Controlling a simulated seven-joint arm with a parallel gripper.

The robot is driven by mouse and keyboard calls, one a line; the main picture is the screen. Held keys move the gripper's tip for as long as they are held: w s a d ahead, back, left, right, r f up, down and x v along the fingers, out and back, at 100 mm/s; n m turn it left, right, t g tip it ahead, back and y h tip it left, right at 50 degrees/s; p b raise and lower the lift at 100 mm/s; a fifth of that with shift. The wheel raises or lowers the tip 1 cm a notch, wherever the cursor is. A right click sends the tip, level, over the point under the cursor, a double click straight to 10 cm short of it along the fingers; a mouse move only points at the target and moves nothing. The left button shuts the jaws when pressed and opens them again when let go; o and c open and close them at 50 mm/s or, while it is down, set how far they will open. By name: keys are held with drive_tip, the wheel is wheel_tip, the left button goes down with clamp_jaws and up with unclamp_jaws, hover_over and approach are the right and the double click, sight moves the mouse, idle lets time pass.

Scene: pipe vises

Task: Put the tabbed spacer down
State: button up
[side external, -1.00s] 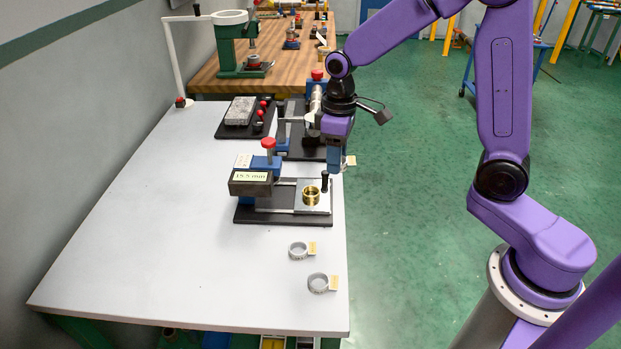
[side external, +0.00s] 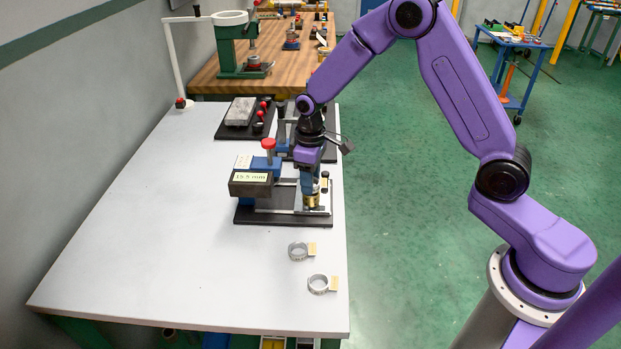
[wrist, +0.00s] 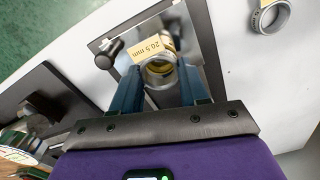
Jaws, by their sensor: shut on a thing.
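My gripper (side external: 311,188) is shut on a tabbed spacer (wrist: 160,76), a grey ring whose pale tab reads "20.5 mm" in the wrist view. It is low over the near vise (side external: 248,215), at the brass ring (side external: 312,202) on the vise's metal plate. In the wrist view, the brass shows through and behind the held ring, which lines up roughly with it. I cannot tell whether the spacer touches the brass. In the side view the fingers hide most of the spacer.
Two other tabbed grey rings, one nearer the vise (side external: 298,250) and one farther forward (side external: 318,284), lie on the white table (side external: 150,240). The vise's blue and dark block labelled "15.5 mm" (side external: 251,178) stands left of my gripper. A second vise is behind. The table's left is clear.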

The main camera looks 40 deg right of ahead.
drive_tip(key=shift+f, duration=0.6)
drive_tip(key=o, duration=1)
drive_tip(key=shift+o, duration=0.2)
drive_tip(key=shift+r, duration=0.1)
wheel_tip(320, 180, up, 13)
drive_tip(key=s+a+r+n, duration=0.1)
drive_tip(key=s+a+n, duration=0.1)
drive_tip(key=s, duration=0.6)
drive_tip(key=s+a+r+n, duration=0.1)
drive_tip(key=s+a, duration=0.1)
drive_tip(key=s, duration=0.7)
drive_tip(key=s+d+n, duration=0.1)
drive_tip(key=s+d, duration=0.1)
drive_tip(key=s, duration=0.6)
drive_tip(key=s+d+f+n, duration=0.1)
drive_tip(key=s+d+n, duration=0.1)
drive_tip(key=s, duration=0.6)
drive_tip(key=shift+d+n, duration=0.3)
drive_tip(key=shift+d, duration=0.35)
